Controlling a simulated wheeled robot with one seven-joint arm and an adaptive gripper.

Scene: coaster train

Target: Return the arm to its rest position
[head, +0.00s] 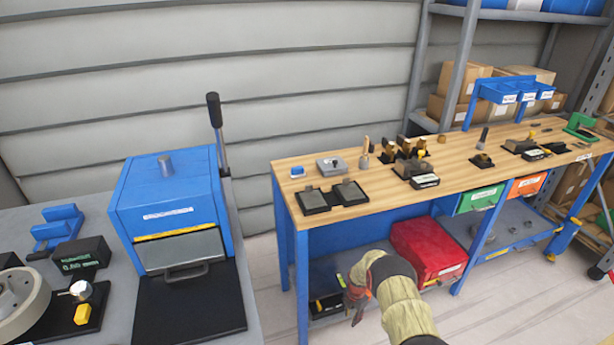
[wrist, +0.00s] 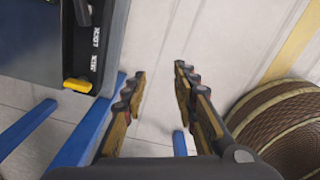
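My gripper (head: 355,297) hangs at the end of my khaki-covered arm, in front of the wooden workbench (head: 345,208) and below the level of its top. In the wrist view, the fingers of my gripper (wrist: 160,74) stand apart with only pale floor between them. It is open and holds nothing. My arm hides part of the bench's lower shelf in the head view.
A red box (head: 428,252) stands on the lower shelf beside my arm. A blue lever machine (head: 165,200) stands on the grey table at left. A brown ribbed round object (wrist: 285,130) lies right of my fingers. Blue bench legs (head: 302,285) are close.

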